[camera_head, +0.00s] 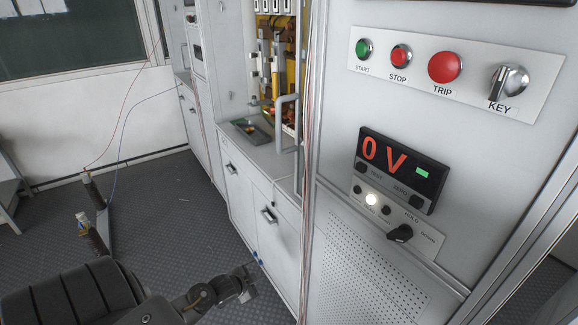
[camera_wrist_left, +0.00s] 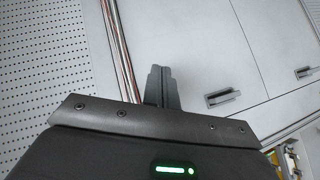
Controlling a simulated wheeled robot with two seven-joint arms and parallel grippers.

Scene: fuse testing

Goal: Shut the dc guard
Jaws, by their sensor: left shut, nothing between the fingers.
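A recessed bay with a yellow back panel (camera_head: 287,70) stands open to view in the middle of the head view. A pale grey bar handle (camera_head: 280,122) sits upright at its lower right. It may belong to the dc guard, but I cannot tell the guard's panel apart. My left gripper (camera_head: 249,283) is low in front of the white cabinet, well below and apart from that handle. In the left wrist view its fingers (camera_wrist_left: 160,86) are together and empty, with cabinet doors beyond. My right gripper is not in view.
The control panel (camera_head: 445,68) with a key switch and a display (camera_head: 400,170) reading 0 V fills the right. Cabinet doors with dark handles (camera_head: 268,216) stand below the bay. Floor (camera_head: 180,215) between is clear.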

